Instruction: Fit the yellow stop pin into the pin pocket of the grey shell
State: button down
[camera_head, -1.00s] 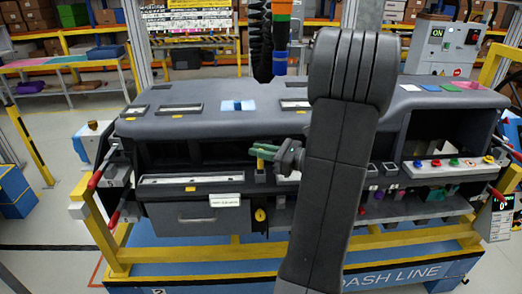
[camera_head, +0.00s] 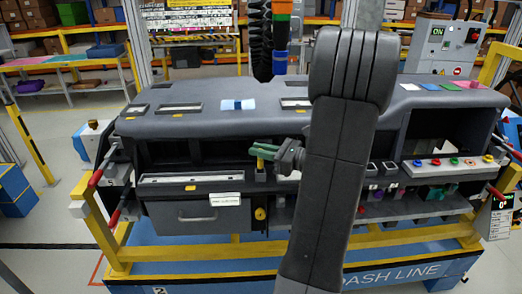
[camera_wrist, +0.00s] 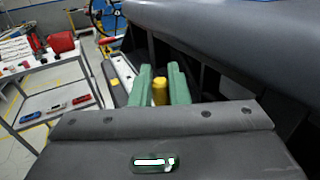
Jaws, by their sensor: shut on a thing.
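The yellow stop pin (camera_wrist: 159,92) stands between the two green fingers of my gripper (camera_wrist: 160,84) in the wrist view, and my gripper is shut on it. In the head view my gripper (camera_head: 266,152) is in front of the grey dashboard shell (camera_head: 200,124), left of my arm. A bit of yellow (camera_head: 260,163) shows just below the fingertips, over a small dark upright part of the module. The pin's lower end and the pin pocket are not clear, so I cannot tell whether the pin is in the pocket.
The shell's overhanging top (camera_wrist: 240,35) runs close beside the fingers on the right in the wrist view. A drawer (camera_head: 198,216) and a yellow knob (camera_head: 260,213) are below my gripper. Coloured buttons (camera_head: 453,162) line a panel at the right. A white cart (camera_wrist: 60,80) stands at the left.

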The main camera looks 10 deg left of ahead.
aim_at(261, 168)
jog(key=shift+f+b, duration=1.05)
jog(key=shift+f, duration=0.9)
jog(key=c, duration=1.3)
grip_release()
jog(key=d, duration=0.4)
jog(key=s+d+b, duration=0.1)
jog(key=d, duration=0.4)
jog(key=s+d, duration=0.1)
jog(key=d, duration=0.3)
jog(key=shift+s+d, duration=0.25)
jog(key=shift+d, duration=0.05)
jog(key=shift+a, duration=0.1)
jog(key=a, duration=0.4)
jog(key=w+a, duration=0.1)
jog(key=a, duration=0.4)
jog(key=w+a+p, duration=0.1)
jog(key=a, duration=0.3)
jog(key=shift+w+a, duration=0.25)
jog(key=shift+r, duration=0.35)
